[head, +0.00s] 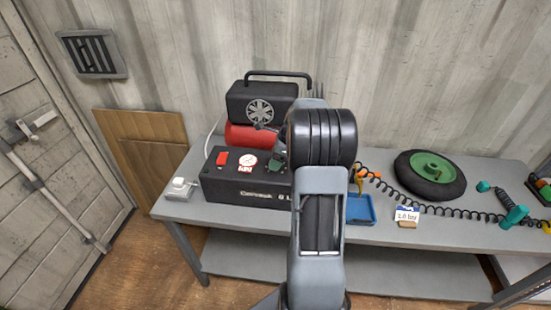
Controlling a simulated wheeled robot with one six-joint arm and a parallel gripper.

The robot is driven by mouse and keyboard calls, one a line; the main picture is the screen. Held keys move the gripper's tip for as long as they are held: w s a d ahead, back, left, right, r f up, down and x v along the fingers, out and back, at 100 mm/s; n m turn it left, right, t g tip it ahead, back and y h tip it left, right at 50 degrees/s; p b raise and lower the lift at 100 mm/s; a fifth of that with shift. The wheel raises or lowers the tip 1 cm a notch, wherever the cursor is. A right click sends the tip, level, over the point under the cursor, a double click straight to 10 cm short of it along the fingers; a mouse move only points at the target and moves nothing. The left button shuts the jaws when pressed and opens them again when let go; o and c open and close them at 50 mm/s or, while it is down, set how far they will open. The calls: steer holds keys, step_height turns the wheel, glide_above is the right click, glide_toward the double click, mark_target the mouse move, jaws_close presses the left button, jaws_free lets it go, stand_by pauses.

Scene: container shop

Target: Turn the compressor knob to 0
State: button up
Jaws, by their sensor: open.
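The compressor control box (225,184) is a long black box on the grey bench. Its top has a red switch (222,157), a round white gauge (247,160) and a dark green knob (276,165) near my arm. The knob's setting is too small to read. Behind the box stands the compressor with a red tank (245,137) and a black motor housing (240,97). My gripper (266,128) shows only in part, left of my thick black wrist joint, above and behind the knob and apart from it. It is open. My arm hides the box's right end.
The grey bench (380,233) also holds a white socket block (179,188), a blue tray (360,208), a small "1.0 bar" sign (407,215), a black wheel with green hub (430,175) and a coiled black hose (455,211). A corrugated wall stands behind.

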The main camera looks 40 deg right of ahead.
steer(key=c, duration=0.9)
